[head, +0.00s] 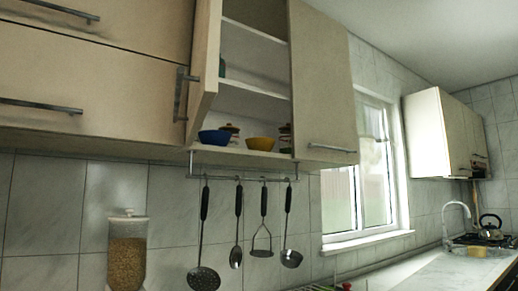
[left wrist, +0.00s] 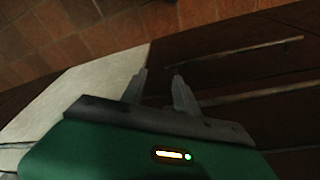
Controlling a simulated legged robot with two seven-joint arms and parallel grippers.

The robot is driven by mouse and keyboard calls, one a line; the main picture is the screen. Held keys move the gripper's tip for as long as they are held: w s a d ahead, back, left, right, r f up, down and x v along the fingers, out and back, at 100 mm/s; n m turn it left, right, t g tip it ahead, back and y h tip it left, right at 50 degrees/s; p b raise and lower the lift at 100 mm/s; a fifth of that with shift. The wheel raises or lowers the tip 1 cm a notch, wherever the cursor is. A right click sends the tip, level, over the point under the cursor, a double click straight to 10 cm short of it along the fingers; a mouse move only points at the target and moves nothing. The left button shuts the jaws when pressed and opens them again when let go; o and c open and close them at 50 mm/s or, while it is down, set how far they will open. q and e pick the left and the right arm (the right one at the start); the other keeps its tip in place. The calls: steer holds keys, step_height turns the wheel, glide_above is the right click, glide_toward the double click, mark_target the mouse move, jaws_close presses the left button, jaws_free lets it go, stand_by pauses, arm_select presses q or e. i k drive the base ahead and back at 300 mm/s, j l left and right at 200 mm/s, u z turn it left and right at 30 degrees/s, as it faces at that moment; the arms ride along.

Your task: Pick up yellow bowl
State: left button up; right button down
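The yellow bowl (head: 260,143) sits on the bottom shelf of the open wall cupboard (head: 243,156) in the head view. A blue bowl (head: 214,137) stands to its left on the same shelf, with a small jar between and behind them. My left gripper (left wrist: 158,74) shows in the left wrist view with its two fingers apart and nothing between them. It is away from the bowl, above a light surface and dark drawer fronts. Neither gripper shows in the head view. My right gripper is not seen.
The cupboard's left door (head: 204,70) stands open beside the shelf. Utensils, including a skimmer (head: 203,277), hang from a rail below. A grain jar (head: 127,251) stands at the lower left. The counter (head: 440,272) at the right is partly clear.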

mark_target(267, 145)
steer(key=i+l, duration=0.15)
steer(key=l, duration=0.25)
steer(key=i+l, duration=0.15)
steer(key=l, duration=0.2)
steer(key=i+l, duration=0.15)
steer(key=l, duration=0.25)
